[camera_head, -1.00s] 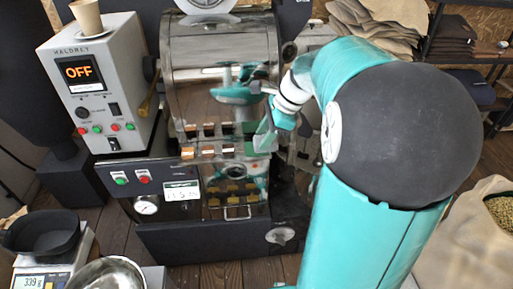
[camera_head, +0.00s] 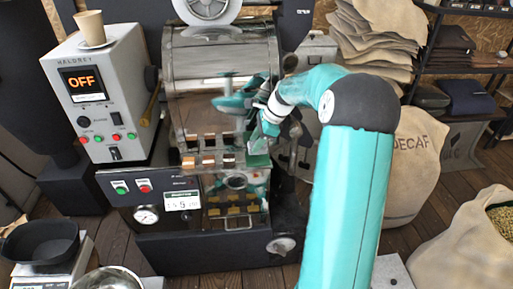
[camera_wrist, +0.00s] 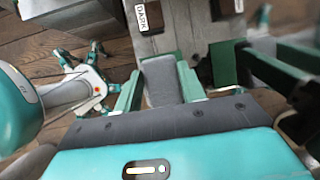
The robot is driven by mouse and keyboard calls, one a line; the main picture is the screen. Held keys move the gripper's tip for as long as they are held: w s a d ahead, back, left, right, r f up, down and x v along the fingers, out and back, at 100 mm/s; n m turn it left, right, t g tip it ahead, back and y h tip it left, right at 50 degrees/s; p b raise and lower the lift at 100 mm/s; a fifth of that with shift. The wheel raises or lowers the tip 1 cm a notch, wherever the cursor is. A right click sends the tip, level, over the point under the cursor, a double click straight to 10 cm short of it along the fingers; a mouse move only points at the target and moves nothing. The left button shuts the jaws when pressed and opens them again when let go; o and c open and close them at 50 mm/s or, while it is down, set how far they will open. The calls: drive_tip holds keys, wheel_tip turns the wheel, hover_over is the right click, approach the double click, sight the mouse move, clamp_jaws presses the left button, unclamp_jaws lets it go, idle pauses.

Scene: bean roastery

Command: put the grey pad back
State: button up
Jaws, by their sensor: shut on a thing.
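The grey pad (camera_wrist: 160,80) is between the two green fingers of my gripper (camera_wrist: 158,90) in the wrist view. My gripper is shut on it. Just beyond the pad is a grey surface (camera_wrist: 172,42) with a white label reading DARK (camera_wrist: 142,15); I cannot tell whether the pad touches it. In the head view my gripper (camera_head: 260,143) is at the right front of the roaster (camera_head: 225,70), beside a row of small brown and orange swatches (camera_head: 208,161). The pad cannot be made out in the head view.
A grey control box (camera_head: 100,100) showing OFF, with a paper cup (camera_head: 90,27) on top, stands left of the roaster. A scale with a black bowl (camera_head: 40,240) is at lower left. Sacks (camera_head: 415,165) stand at right. Wooden floor (camera_head: 215,280) shows in front.

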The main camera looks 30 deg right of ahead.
drive_tip(key=shift+w+f, duration=0.15)
drive_tip(key=shift+f, duration=1.55)
drive_tip(key=shift+f, duration=0.1)
drive_tip(key=o, duration=1.3)
